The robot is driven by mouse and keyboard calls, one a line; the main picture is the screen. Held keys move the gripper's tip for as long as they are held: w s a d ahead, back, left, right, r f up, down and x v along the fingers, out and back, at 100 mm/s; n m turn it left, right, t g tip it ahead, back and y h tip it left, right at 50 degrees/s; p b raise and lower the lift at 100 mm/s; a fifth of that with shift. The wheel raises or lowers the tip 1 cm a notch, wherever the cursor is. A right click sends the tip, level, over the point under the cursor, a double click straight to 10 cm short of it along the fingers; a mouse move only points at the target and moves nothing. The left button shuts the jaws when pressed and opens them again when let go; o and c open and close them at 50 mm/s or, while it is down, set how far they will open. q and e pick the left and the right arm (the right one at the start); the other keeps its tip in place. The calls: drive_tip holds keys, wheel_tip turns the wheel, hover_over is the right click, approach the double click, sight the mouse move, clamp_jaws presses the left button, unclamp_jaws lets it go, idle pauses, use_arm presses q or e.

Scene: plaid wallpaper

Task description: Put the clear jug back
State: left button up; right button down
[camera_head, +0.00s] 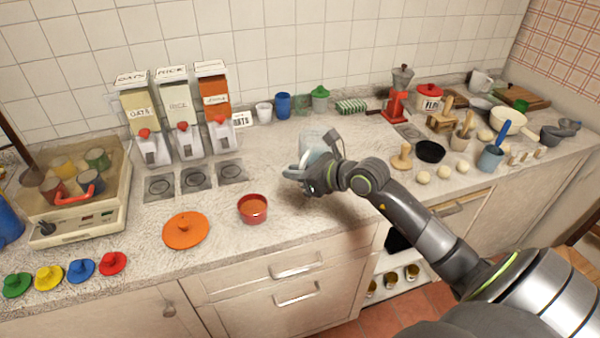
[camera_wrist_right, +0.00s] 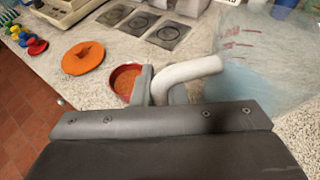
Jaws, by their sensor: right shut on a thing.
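The clear jug (camera_head: 313,144) is at the middle of the counter in the head view, partly hidden by my right gripper. In the right wrist view, its see-through body with red marks (camera_wrist_right: 245,50) fills the upper right, and its pale curved handle (camera_wrist_right: 192,71) is at the jaws. My right gripper (camera_head: 303,177) is shut on the jug's handle; it also shows in the right wrist view (camera_wrist_right: 160,92). I cannot tell whether the jug touches the counter. My left gripper is not in view.
A red bowl with orange contents (camera_head: 253,209) and an orange lid (camera_head: 186,230) lie left of the jug. Behind them stand dispensers (camera_head: 178,110) over square plates (camera_head: 196,181). A black bowl (camera_head: 430,151) and dough balls (camera_head: 424,177) are to the right.

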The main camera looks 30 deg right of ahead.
drive_tip(key=shift+h, duration=0.3)
drive_tip(key=shift+w+d+f+p, duration=0.15)
drive_tip(key=shift+w+f, duration=0.15)
drive_tip(key=shift+f, duration=1.15)
drive_tip(key=shift+w+d+f+p, duration=0.2)
drive_tip(key=shift+w+f, duration=0.1)
drive_tip(key=shift+f, duration=1.2)
drive_tip(key=shift+w+d+f+p, duration=0.15)
drive_tip(key=shift+w+f, duration=0.15)
drive_tip(key=shift+f, duration=1.15)
drive_tip(key=shift+f, duration=0.1)
drive_tip(key=c, duration=1.5)
unclamp_jaws()
drive_tip(key=shift+o, duration=0.2)
drive_tip(key=shift+r, duration=0.2)
drive_tip(key=v, duration=1.2)
drive_tip(key=shift+s+f+m, duration=0.15)
drive_tip(key=shift+f+m, duration=0.1)
drive_tip(key=shift+m, duration=0.05)
